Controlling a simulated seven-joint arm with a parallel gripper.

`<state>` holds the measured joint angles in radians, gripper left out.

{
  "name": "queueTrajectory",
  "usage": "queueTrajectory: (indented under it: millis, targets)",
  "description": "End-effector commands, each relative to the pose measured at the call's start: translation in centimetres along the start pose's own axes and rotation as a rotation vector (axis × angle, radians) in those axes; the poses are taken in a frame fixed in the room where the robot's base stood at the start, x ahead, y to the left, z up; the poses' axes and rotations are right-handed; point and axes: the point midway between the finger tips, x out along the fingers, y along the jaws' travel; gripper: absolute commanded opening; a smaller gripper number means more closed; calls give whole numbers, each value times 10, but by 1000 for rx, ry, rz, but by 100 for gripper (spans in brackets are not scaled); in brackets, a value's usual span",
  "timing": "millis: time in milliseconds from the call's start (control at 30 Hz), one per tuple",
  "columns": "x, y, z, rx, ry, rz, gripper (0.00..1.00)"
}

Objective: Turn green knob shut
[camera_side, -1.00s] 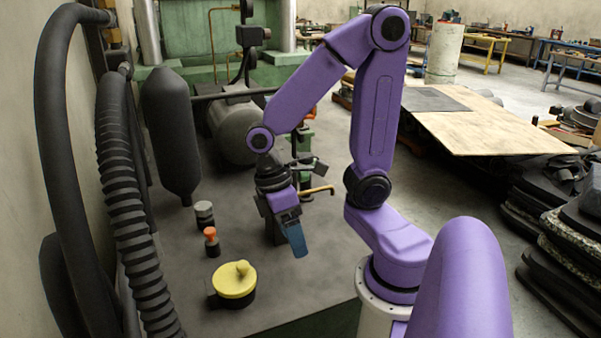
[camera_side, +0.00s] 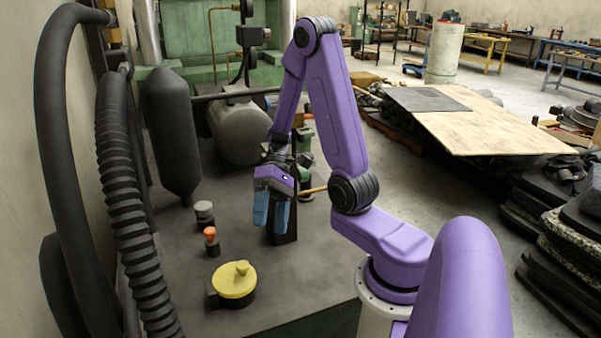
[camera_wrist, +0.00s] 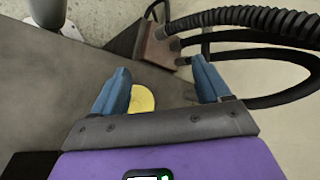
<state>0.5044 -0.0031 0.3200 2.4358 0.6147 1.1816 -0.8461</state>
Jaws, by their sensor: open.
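My gripper (camera_side: 270,222) has blue fingers and hangs pointing down in the side view, in front of a dark block (camera_side: 290,222). The fingers are spread with nothing between them; they also show apart in the wrist view (camera_wrist: 160,72). A green part (camera_side: 304,136) shows partly behind my wrist in the side view; I cannot tell whether it is the green knob. No other clear green knob shows, and my arm hides part of that area.
A yellow-topped round knob (camera_side: 234,280), an orange-topped knob (camera_side: 210,236) and a grey cylinder (camera_side: 204,212) stand on the dark table left of my gripper. Thick black hoses (camera_side: 130,210) and a hanging black tank (camera_side: 170,130) line the left side.

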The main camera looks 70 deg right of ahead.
Motion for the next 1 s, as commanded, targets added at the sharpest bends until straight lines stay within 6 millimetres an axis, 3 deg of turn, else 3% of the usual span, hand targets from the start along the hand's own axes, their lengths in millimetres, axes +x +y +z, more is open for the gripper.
queueTrajectory:
  millis: [533, 767, 1000]
  targets:
    - [-51, 44, -29, 214, 482, -466, 76]
    - [-75, 73, -27, 282, 749, -617, 76]
    - [-98, 109, -12, 348, 1060, -736, 76]
